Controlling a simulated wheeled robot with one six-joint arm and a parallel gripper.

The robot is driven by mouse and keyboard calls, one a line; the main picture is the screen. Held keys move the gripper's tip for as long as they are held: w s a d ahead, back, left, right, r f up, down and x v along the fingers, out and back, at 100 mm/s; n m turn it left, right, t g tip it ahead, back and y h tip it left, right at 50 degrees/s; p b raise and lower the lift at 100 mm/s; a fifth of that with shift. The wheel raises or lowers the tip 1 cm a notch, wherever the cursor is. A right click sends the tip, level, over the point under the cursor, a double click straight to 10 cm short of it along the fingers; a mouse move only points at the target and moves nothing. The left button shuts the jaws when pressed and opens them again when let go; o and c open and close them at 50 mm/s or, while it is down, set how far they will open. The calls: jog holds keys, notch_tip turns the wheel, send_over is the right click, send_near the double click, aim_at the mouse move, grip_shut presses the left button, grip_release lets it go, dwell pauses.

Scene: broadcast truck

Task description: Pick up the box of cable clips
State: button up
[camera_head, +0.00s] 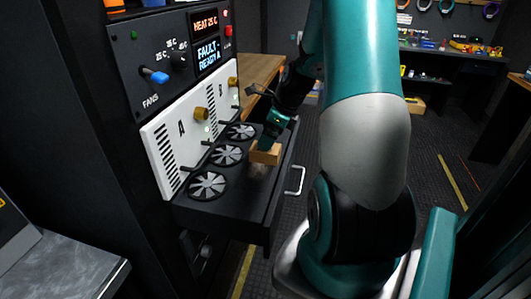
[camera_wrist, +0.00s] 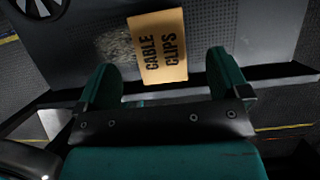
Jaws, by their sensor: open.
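The box of cable clips (camera_wrist: 158,48) is a small tan box with "CABLE CLIPS" printed on it in black. It rests on a dark drawer-like shelf (camera_head: 239,211) pulled out below the white panels. My gripper (camera_wrist: 165,78) is open in the wrist view, with one teal finger on each side below the box. The box lies ahead of the fingertips, roughly between their lines, nearer the left finger. In the head view the box (camera_head: 266,153) sits just below my gripper (camera_head: 270,143), partly covered by it. Whether the fingers touch it is unclear.
Several round fans (camera_head: 208,185) line the shelf to the left of the box. The shelf has a pale handle (camera_head: 296,180) at its front. White panels (camera_head: 190,140) with brass knobs stand behind. A wooden surface (camera_head: 258,72) lies beyond.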

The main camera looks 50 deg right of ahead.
aim_at(265, 153)
jog(key=x, duration=0.5)
jog(key=shift+s+f+p, duration=0.3)
jog(key=shift+p, duration=0.05)
jog(key=shift+c, duration=0.2)
jog(key=c, duration=1)
